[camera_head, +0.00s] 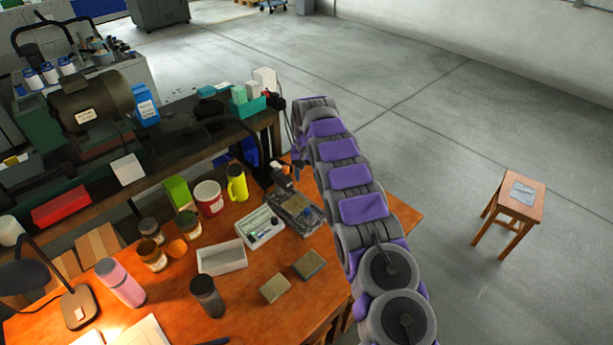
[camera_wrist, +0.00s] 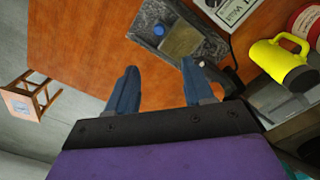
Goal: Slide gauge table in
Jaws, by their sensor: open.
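A dark grey stone-like gauge base (camera_head: 296,212) lies near the right edge of the orange wooden bench, close to my arm. In the wrist view this speckled base (camera_wrist: 204,42) carries a small tan square plate (camera_wrist: 180,42), which I take to be the gauge table, with a round blue knob (camera_wrist: 159,30) beside it. My gripper (camera_wrist: 158,68) is open, with its two blue fingers apart and nothing between them. The fingertips point toward the base and appear short of the plate. In the head view my arm hides the gripper.
A wooden stool (camera_head: 523,199) stands right on open floor.

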